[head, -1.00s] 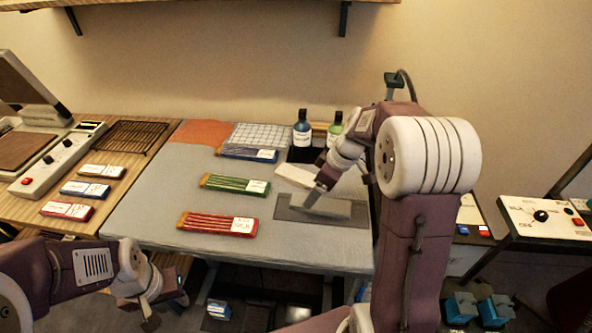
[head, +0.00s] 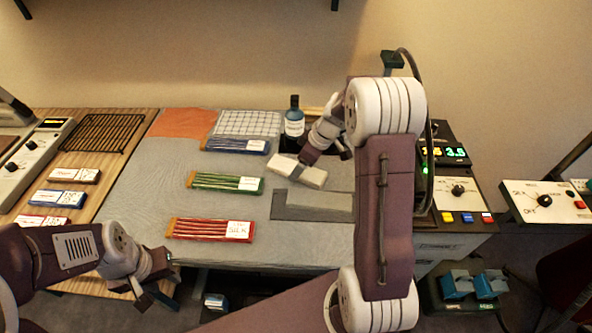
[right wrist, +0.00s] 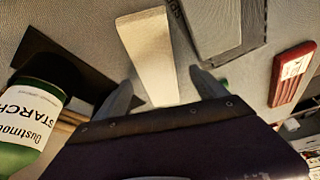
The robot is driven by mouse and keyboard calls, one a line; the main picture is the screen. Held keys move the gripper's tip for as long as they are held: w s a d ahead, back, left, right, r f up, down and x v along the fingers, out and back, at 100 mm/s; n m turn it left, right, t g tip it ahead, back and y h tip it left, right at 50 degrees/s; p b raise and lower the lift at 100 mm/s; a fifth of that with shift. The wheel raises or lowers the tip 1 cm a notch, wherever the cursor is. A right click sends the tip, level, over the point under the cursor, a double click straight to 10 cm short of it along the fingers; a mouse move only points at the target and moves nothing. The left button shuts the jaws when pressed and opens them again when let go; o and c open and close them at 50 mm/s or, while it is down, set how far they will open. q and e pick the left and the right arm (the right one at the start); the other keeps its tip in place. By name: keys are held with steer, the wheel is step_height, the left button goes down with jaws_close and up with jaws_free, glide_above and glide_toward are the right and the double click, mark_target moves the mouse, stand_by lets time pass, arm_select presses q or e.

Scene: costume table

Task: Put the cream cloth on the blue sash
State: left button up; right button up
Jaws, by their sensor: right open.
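The cream cloth (head: 305,176), a folded pale slab, lies behind the dark mat on the grey table. My right gripper (head: 326,157) is open at its far side; in the right wrist view the cream cloth (right wrist: 150,52) extends between the spread fingers (right wrist: 160,80), with no grip visible. The blue sash (head: 238,146) is a flat folded strip with a white label, left of the cream cloth and in front of a checked cloth. My left gripper (head: 157,287) is low at the table's front left, its fingers apart and empty.
A grey cloth (head: 325,201) lies on the dark mat (head: 290,213). Green (head: 225,183) and red (head: 210,229) sashes lie in front of the blue one.

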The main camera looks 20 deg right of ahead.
steer(key=shift+x, duration=1.1)
steer(key=shift+w+d+f, duration=0.2)
steer(key=shift+w, duration=0.05)
steer(key=shift+s+a+r, duration=0.1)
steer(key=shift+s, duration=0.05)
steer(key=c, duration=1.6)
step_height(320, 180, up, 4)
steer(key=shift+r, duration=0.1)
steer(key=s+d+r+b, duration=0.1)
steer(key=s+d+r, duration=0.5)
steer(key=s+d, duration=0.1)
steer(key=shift+s+d+r, duration=0.35)
steer(key=shift+s+r, duration=0.05)
steer(key=shift+s, duration=0.5)
